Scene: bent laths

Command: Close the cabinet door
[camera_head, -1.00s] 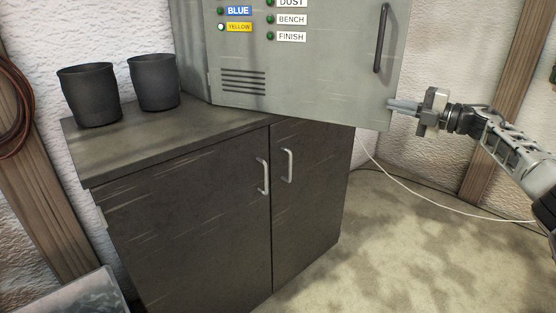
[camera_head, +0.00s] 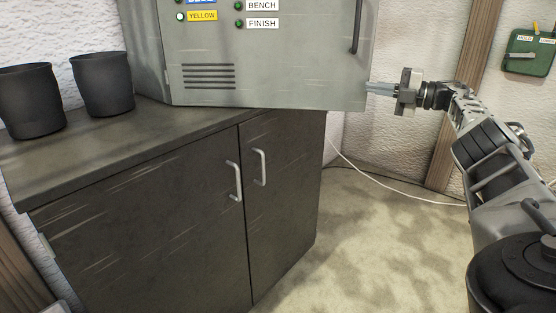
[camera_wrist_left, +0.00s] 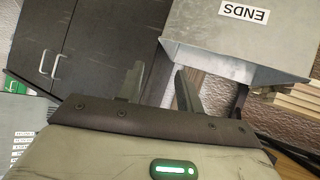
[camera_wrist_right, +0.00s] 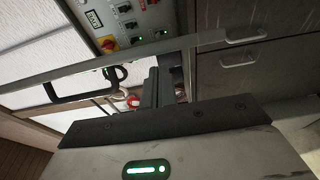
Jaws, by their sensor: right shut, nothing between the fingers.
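The grey metal cabinet door (camera_head: 290,60) has a dark bar handle (camera_head: 357,25), a vent and label plates. It stands above a dark base cabinet, and its free right edge reaches past that cabinet's right side in the head view. My right gripper (camera_head: 380,89) is shut and empty at the lower part of that edge; whether it touches is unclear. In the right wrist view, the shut fingers (camera_wrist_right: 166,88) are by a long pale edge, with a black handle (camera_wrist_right: 85,88) to the left. My left gripper (camera_wrist_left: 158,85) shows only in its wrist view, open and empty.
The dark base cabinet (camera_head: 150,215) has two doors with pale handles. Two dark pots (camera_head: 100,85) stand on its top. A white cable crosses the floor (camera_head: 370,250) at right. A green wall box (camera_head: 530,52) hangs at far right. A grey bin marked ENDS (camera_wrist_left: 235,40) is near my left gripper.

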